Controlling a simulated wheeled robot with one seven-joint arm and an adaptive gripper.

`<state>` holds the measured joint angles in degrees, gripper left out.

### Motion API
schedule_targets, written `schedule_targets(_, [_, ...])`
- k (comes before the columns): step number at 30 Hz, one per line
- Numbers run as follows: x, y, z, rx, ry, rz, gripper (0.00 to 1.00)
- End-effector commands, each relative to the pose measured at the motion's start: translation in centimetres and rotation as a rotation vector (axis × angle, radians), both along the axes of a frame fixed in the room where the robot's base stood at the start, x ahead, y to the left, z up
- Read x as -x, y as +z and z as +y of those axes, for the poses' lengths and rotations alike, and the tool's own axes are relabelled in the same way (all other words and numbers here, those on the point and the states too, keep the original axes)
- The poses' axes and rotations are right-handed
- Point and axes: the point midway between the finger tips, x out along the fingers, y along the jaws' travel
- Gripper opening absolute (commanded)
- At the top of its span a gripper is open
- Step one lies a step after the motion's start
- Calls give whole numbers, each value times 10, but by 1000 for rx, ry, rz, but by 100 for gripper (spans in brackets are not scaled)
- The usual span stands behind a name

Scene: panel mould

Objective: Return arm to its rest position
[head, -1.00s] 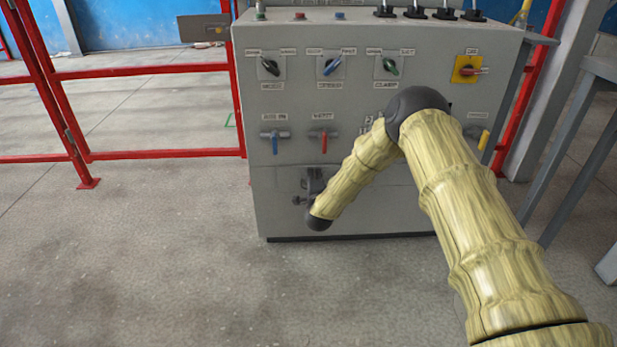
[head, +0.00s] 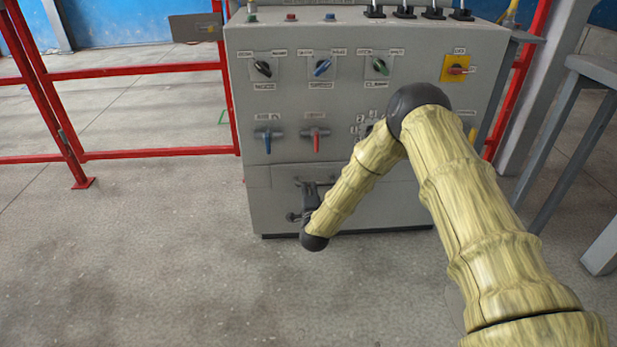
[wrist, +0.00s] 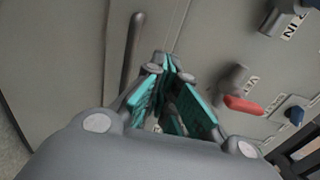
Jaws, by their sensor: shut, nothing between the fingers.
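My gripper (wrist: 166,62) shows in the wrist view with its teal-padded fingers drawn together at the tips and nothing between them. It points toward the grey control panel (head: 340,210). In the head view, my arm's wooden-looking links cross in front of the panel's right side and bend down to a dark wrist joint. The dark gripper (head: 307,203) shows only partly there, in front of the panel's lower front. Whether it touches the panel cannot be told.
The panel carries a red-handled valve (head: 316,142), a blue-handled valve (head: 266,140), several dials and a yellow-backed switch (head: 456,68). A bar handle (wrist: 132,48) shows left of the fingers. Red railing (head: 150,152) stands left, a grey table frame (head: 575,150) right. Front-left floor is clear.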

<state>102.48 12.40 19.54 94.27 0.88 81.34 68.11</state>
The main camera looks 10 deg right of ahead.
Motion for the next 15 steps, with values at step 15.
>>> schedule_targets(15, [48,0,8,0,2,0,0])
